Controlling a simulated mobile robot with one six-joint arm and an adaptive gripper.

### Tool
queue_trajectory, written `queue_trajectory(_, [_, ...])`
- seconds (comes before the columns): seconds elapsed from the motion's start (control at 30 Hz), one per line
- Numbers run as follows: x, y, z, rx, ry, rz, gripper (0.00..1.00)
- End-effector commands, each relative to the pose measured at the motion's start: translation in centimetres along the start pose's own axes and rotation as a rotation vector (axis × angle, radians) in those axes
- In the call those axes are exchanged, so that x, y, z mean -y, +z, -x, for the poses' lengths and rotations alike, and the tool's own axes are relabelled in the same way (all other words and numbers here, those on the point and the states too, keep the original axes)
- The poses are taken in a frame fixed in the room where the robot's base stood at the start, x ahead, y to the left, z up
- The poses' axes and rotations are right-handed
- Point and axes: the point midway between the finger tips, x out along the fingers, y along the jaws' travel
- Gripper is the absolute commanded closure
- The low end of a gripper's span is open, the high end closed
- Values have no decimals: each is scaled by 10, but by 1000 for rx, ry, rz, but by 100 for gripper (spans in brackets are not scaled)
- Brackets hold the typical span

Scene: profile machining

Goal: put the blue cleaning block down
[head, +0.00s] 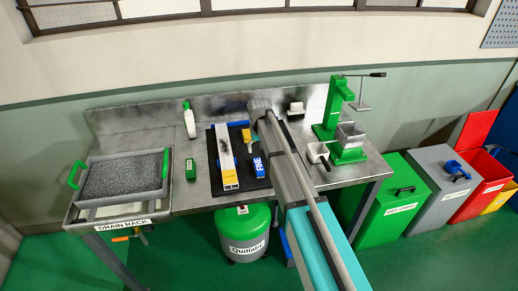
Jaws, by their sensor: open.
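A blue block with a white marking (259,167) lies on the dark mat (219,190) on the workbench, right of a pale profile (225,150) with a yellow end. No fingers show around this block. My gripper (260,112) is at the arm's far end, above the back right part of the mat. It is open, but its fingertips are mostly hidden by the wrist. A second small blue piece (244,124) and a yellow piece (246,134) lie close to it.
A green block (190,169) and a white bottle (190,122) stand left of the mat. A drain rack (72,210) fills the bench's left end. A green press (335,105) and a white scoop-like vessel (317,152) are at right. Bins (385,200) line the floor beyond.

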Motion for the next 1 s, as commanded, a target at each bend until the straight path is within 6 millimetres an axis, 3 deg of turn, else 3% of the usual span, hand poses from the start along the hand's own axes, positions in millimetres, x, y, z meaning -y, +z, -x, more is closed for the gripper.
queue_trajectory(0.2, [0,0,8,0,0,0,16])
queue_trajectory(0.83, [0,0,8,0,0,0,16])
queue_trajectory(1.0, [-8,11,8,0,0,-9,16])
